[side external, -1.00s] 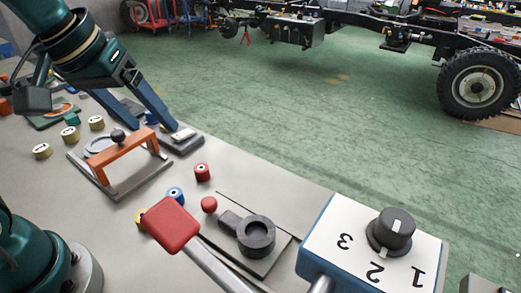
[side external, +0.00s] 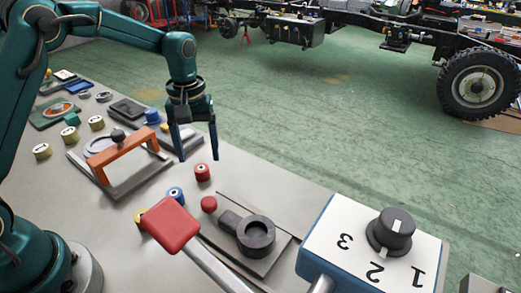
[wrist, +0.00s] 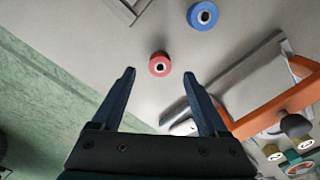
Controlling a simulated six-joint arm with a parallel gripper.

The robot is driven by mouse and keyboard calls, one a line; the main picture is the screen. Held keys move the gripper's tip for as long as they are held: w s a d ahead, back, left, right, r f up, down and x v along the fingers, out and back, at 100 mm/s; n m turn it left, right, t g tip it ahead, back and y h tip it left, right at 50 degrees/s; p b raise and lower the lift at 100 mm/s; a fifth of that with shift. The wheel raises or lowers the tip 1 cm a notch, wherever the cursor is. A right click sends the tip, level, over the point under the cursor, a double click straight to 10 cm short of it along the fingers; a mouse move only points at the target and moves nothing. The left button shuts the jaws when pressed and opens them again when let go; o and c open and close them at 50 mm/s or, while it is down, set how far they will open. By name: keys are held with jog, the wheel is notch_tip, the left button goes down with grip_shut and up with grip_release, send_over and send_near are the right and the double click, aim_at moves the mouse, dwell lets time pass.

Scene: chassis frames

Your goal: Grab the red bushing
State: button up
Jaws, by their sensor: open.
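The red bushing (side external: 202,172) stands on the grey table, a short red cylinder with a dark hole in a pale centre. In the wrist view the red bushing (wrist: 160,64) lies beyond my fingertips, roughly between their lines. My gripper (side external: 199,158) is open and empty, pointing down above the table, just behind and above the bushing in the side view. In the wrist view both blue fingers of my gripper (wrist: 159,73) are spread apart. Nothing touches the bushing.
A red ball knob (side external: 209,204) and red paddle handle (side external: 171,225) are close in front. An orange-handled frame (side external: 120,155) stands left. The table edge is just behind my gripper.

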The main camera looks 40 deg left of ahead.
aim_at(201, 168)
jog(key=shift+f, duration=1.8)
grip_shut()
